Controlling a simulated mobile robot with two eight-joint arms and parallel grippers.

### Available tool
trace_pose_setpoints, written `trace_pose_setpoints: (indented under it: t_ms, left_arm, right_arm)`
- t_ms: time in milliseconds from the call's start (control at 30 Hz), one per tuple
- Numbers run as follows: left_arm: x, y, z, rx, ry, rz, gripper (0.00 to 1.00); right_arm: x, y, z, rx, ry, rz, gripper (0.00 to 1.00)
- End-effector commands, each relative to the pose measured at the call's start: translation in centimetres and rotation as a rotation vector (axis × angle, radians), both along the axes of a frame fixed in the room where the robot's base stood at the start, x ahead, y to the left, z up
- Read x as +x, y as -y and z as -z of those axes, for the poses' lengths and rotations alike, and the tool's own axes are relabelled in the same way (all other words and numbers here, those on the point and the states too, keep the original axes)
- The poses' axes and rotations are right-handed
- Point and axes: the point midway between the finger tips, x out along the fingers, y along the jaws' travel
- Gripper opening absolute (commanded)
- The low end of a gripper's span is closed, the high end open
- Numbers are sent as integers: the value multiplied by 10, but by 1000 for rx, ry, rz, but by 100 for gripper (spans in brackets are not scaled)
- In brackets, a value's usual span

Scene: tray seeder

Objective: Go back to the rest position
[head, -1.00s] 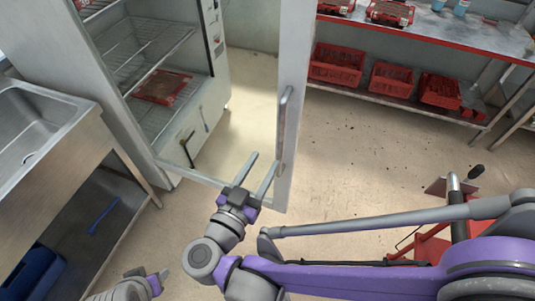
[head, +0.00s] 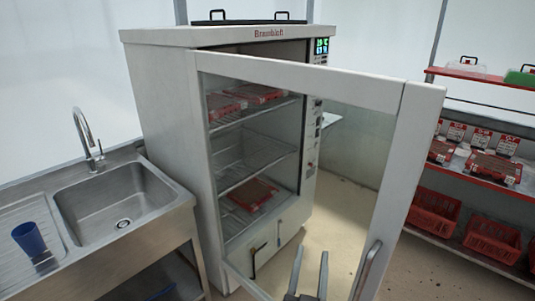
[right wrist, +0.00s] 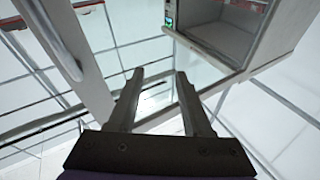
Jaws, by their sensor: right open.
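My right gripper (head: 308,275) is at the bottom of the head view, in front of the open cabinet door, its two fingers apart and nothing between them. In the right wrist view the gripper (right wrist: 158,95) is also open and empty. The door's handle (head: 367,270) is just to its right in the head view, apart from the fingers. The glass door (head: 405,160) of the white cabinet (head: 165,120) stands open. My left gripper is not in view.
Red trays (head: 252,193) lie on the cabinet's wire shelves. A steel sink (head: 115,205) with a blue cup (head: 29,238) is at the left. A rack at the right holds red crates (head: 492,238) and seed trays (head: 494,167). Some floor shows behind the door.

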Motion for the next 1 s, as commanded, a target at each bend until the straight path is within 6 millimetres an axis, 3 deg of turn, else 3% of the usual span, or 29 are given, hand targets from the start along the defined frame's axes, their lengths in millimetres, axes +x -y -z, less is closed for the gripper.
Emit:
trace_pose_setpoints:
  t_ms: [67,167,333,467,633,800,1000]
  left_arm:
    - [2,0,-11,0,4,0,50]
    - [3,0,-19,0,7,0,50]
    - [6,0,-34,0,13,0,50]
    - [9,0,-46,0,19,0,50]
    - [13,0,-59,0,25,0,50]
    - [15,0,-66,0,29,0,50]
    - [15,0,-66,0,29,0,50]
  right_arm:
    - [7,-11,-12,-27,-18,-149,50]
    - [9,-28,-6,-58,-103,-326,50]
    - [-6,-34,36,-93,-391,-524,50]
    - [-36,-11,83,-85,-696,-553,50]
    - [-92,40,133,-29,-1074,-445,50]
    - [-134,76,154,28,-1289,-316,50]
    - [-147,86,159,45,-1344,-276,50]
